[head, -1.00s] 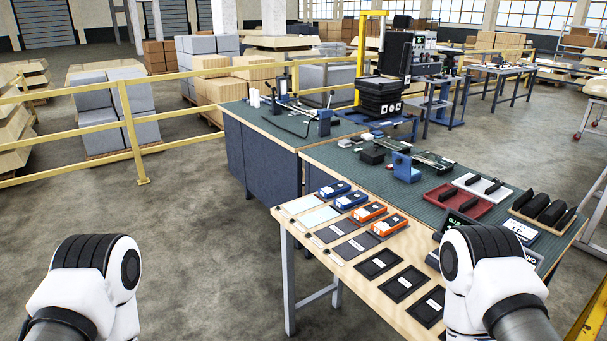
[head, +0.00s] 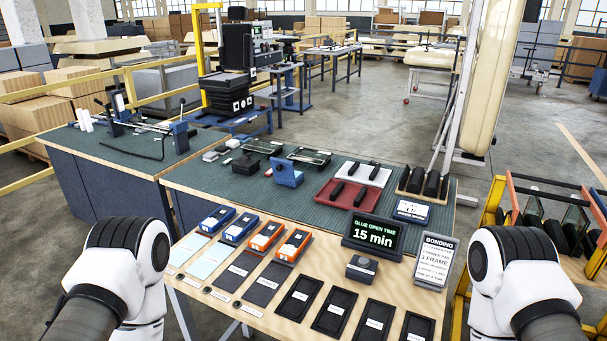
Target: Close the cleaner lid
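No object in the head view is clearly labelled as the cleaner. A black unit (head: 228,88) stands on a blue base beyond the benches, with a dark upright panel (head: 237,45) above it; I cannot tell whether that panel is a lid. My two arms show as white and black links at the lower left and lower right. Neither gripper is in view.
The wooden table (head: 262,318) holds blue and orange devices, black trays, a "GLUE OPEN TIME 15 min" display (head: 374,236) and a "BONDING" sign (head: 435,262). Red (head: 327,199) and white trays lie on the green bench mat. A rack with panels (head: 560,225) stands at right.

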